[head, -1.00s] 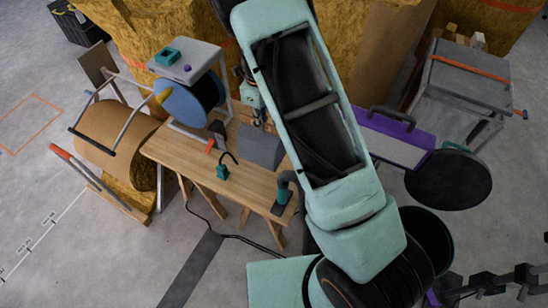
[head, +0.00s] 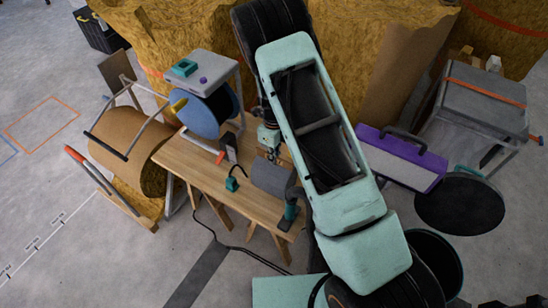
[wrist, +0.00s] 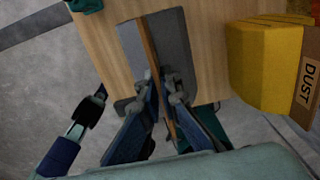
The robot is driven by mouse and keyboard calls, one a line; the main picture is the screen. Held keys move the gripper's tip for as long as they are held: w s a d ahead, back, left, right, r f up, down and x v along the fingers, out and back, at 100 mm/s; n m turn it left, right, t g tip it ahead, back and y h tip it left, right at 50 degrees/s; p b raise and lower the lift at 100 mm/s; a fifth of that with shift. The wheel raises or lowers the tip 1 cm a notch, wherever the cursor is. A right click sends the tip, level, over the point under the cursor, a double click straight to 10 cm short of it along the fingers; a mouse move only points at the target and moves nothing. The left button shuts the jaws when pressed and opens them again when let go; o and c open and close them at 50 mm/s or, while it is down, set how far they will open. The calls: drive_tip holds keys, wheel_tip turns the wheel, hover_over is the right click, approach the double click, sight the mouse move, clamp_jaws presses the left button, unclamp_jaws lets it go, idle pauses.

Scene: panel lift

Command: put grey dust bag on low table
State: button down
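The grey dust bag (head: 272,178) is at the right part of the wooden low table (head: 195,160) in the head view. In the wrist view the bag (wrist: 180,45) shows dark grey sides with a brown collar edge running down the middle. My gripper (wrist: 168,92) has one finger on each side of that collar and looks shut on it. In the head view my gripper (head: 268,148) is just above the bag. I cannot tell whether the bag's underside touches the tabletop. My arm hides part of the table's right side.
A yellow bag (wrist: 262,65) with a cardboard "DUST" label is at the right in the wrist view. A blue disc (head: 208,115) is behind the table's left part.

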drive_tip(key=shift+w+f, duration=0.1)
drive_tip(key=shift+f, duration=0.1)
drive_tip(key=shift+f, duration=0.15)
drive_tip(key=c, duration=2.2)
unclamp_jaws()
drive_tip(key=shift+o, duration=0.2)
wheel_tip(320, 180, up, 12)
drive_tip(key=shift+r+b, duration=0.2)
drive_tip(key=shift+b, duration=0.2)
